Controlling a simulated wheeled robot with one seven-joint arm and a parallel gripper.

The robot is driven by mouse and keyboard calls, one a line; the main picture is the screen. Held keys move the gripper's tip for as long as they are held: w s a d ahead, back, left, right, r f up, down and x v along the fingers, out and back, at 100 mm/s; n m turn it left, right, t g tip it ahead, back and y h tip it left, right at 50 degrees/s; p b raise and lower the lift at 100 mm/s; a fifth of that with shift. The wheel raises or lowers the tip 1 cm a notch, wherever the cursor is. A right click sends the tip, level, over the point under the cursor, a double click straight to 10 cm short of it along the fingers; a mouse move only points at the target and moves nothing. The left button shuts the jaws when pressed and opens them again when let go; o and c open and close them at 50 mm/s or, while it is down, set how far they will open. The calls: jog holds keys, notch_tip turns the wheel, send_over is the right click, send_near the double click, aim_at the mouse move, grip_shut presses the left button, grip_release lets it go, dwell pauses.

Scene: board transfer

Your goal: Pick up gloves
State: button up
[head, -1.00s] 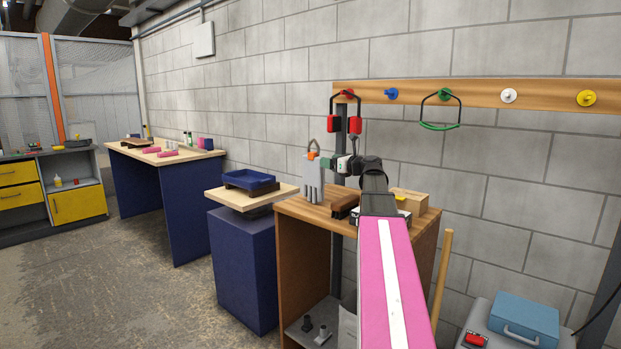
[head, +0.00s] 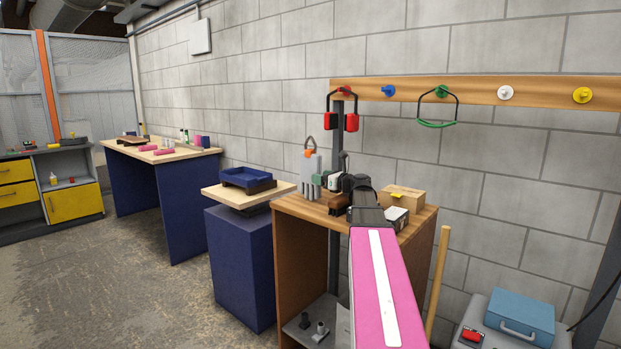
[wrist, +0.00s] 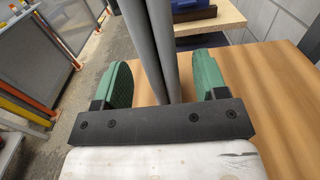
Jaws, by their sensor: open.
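The grey gloves (head: 311,172) with an orange clip and a dark loop on top are upright at the left end of the wooden bench, fingers down. Whether they touch the bench top is unclear. My gripper (head: 328,181) is beside them, low over the bench, partly hidden by my own wrist. In the wrist view my gripper (wrist: 161,78) shows two green fingers spread apart. Two long grey pieces, seemingly part of the gloves (wrist: 160,35), stand between them, with gaps on both sides.
The wooden bench (head: 292,207) also holds a brown brush-like block, a cardboard box (head: 402,198) and a small white-and-black box. A blue tray (head: 247,178) is on the neighbouring stand. Above, a peg rail (head: 460,91) carries red earmuffs (head: 352,122) and a green-banded headset (head: 437,124).

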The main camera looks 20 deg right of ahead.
aim_at(311, 169)
jog(key=x, duration=0.5)
jog(key=shift+c, duration=0.3)
jog(key=c, duration=1)
